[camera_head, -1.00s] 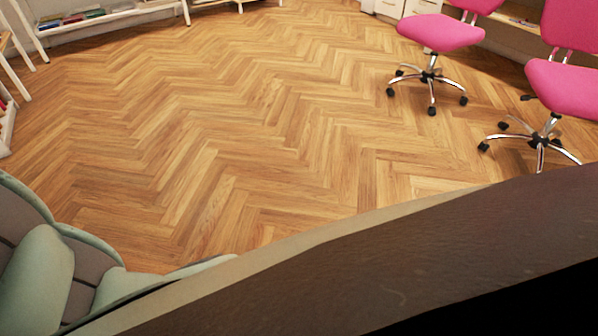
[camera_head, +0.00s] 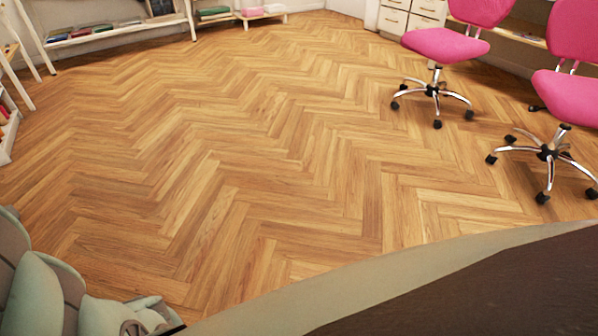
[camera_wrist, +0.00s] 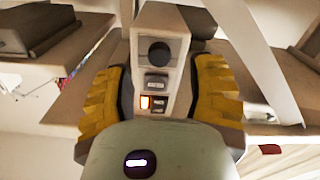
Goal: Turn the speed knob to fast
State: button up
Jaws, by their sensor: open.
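In the wrist view, a narrow pale machine panel (camera_wrist: 148,20) stands between the two fingers. A round dark knob (camera_wrist: 160,53) sits on its upper part. My gripper (camera_wrist: 163,66) is open, with one yellow-brown finger pad on each side of the panel. I cannot tell whether the pads touch the panel. The knob's marking and setting cannot be made out. The head view shows neither the knob nor the fingers.
In the wrist view, a brown surface (camera_wrist: 58,108) lies behind the panel, and a white strut (camera_wrist: 262,60) rises at the right. In the head view, two pink chairs (camera_head: 445,46) (camera_head: 565,97) stand at the right. The wooden floor (camera_head: 230,150) between is clear.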

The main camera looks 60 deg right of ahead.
jog(key=shift+x, duration=1.7)
jog(key=shift+o, duration=0.2)
grip_shut()
